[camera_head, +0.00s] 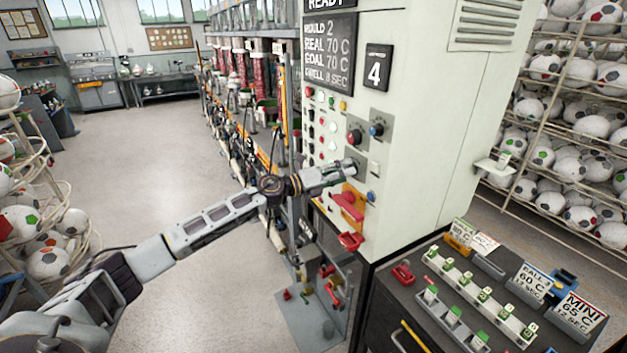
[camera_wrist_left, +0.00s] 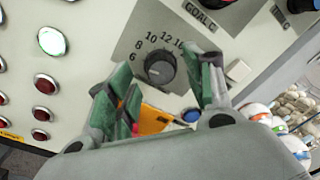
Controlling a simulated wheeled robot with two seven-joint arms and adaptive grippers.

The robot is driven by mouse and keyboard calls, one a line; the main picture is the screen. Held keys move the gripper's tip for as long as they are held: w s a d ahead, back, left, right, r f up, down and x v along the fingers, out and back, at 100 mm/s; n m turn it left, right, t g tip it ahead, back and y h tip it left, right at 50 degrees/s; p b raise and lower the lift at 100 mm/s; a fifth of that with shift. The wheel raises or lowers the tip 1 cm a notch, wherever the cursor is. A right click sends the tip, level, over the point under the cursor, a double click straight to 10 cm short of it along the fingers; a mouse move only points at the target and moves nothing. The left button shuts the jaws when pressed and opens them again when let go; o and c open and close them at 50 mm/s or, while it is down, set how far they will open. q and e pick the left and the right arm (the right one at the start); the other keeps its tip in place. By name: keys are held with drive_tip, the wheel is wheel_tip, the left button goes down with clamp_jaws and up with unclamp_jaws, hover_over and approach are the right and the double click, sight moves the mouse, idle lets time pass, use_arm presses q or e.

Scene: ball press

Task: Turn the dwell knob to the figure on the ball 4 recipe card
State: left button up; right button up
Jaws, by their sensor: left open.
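The dwell knob (camera_wrist_left: 160,69) is a dark round dial on the press panel, with printed figures 6, 8, 10, 12 and 16 around it in the left wrist view. My left gripper (camera_wrist_left: 165,90) is open, its green-padded fingers on either side of the knob and apart from it as far as I can tell. In the head view my left gripper (camera_head: 350,168) is at the panel and covers part of the knob. The display (camera_head: 329,55) reads dwell 8 sec. A card (camera_head: 533,282) reads "BALL", 60 C; its ball number and seconds are unclear.
A card marked MINI (camera_head: 579,312) reads 65 C, 12 sec. Another card (camera_head: 461,233) stands behind on the dark bench (camera_head: 380,315). Near the knob are a blue button (camera_head: 371,196), a red-and-orange lever (camera_head: 347,203) and other knobs (camera_head: 354,136).

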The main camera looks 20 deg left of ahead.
use_arm(q)
drive_tip(key=v, duration=1.1)
idle(0.8)
drive_tip(key=shift+a, duration=0.1)
idle(0.7)
